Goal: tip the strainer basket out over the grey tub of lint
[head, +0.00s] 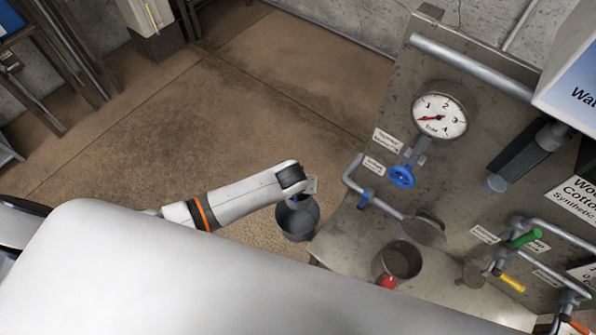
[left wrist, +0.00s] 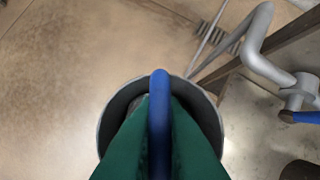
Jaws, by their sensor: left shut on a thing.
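The strainer basket (head: 297,221), a dark grey round pail, hangs beside the machine's left edge in the head view. My left gripper (head: 299,198) is directly above it. In the left wrist view my green fingers are shut on its blue handle (left wrist: 159,82), and the basket's round grey rim (left wrist: 106,122) shows around them. The basket looks roughly upright. Its contents are hidden by the fingers and shadow. I cannot make out a separate grey tub of lint in either view. My right gripper is out of view.
The metal machine panel (head: 460,165) stands to the right, with a gauge (head: 440,117), pipes and a blue valve wheel (head: 401,177). An open round housing (head: 402,260) sits on it, near a tilted round lid (head: 425,230). The brown floor (head: 200,130) is clear beyond my left arm.

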